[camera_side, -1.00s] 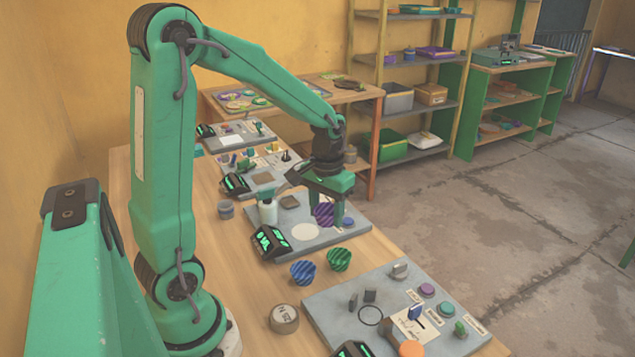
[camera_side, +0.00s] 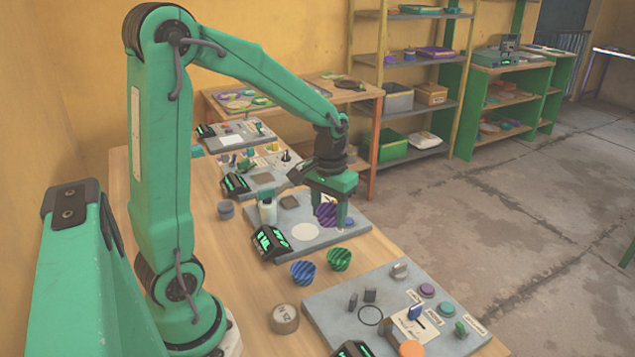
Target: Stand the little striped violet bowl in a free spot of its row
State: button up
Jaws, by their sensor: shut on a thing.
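The little striped violet bowl (camera_side: 326,214) is held between the fingers of my gripper (camera_side: 331,216), over the grey plate (camera_side: 345,237) in the middle of the bench. I cannot tell whether its underside touches the plate. A striped blue bowl (camera_side: 303,273) and a striped green bowl (camera_side: 339,259) stand side by side on the wood, in front of that plate.
A round tin (camera_side: 284,319) stands left of a nearer panel (camera_side: 335,304) with knobs and switches. Bare wood shows right of the green bowl.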

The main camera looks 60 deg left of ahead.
dwell(0.3)
jog(key=w+d+f, duration=0.2)
jog(key=w+d, duration=0.6)
jog(key=d, duration=0.4)
send_over(371, 253)
notch_tip(371, 253, down, 7)
jog(key=shift+r, duration=0.1)
jog(key=shift+f, duration=2.05)
jog(key=shift+f, duration=0.15)
jog(key=o, duration=0.8)
jog(key=shift+c, duration=0.2)
